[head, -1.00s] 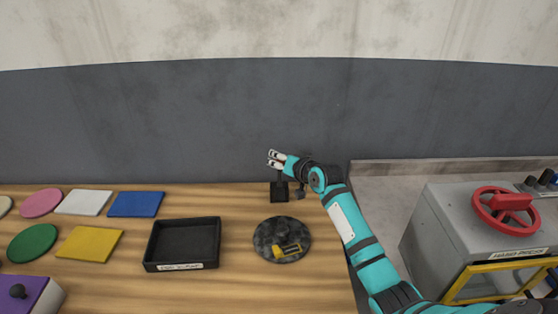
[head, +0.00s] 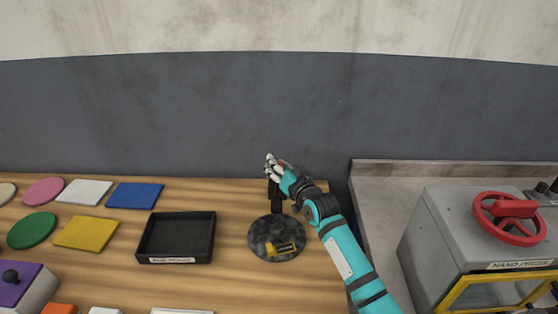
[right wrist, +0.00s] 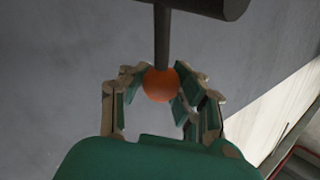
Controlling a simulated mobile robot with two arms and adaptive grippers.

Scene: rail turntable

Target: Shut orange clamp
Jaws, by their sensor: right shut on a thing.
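An orange ball knob (right wrist: 160,84) sits at the end of a dark rod (right wrist: 162,35) in the right wrist view. The rod joins a dark cylinder (right wrist: 205,8) at the top of that view. My right gripper (right wrist: 160,88) has its fingers around the knob and is shut on it. In the head view, the right gripper (head: 271,167) is above a black upright part (head: 276,204) at the back edge of a round dark plate (head: 262,252). The fingers hide most of the knob there. My left gripper is not in view.
A grey machine with a red handwheel (head: 492,226) stands at right. A grey wall is close behind.

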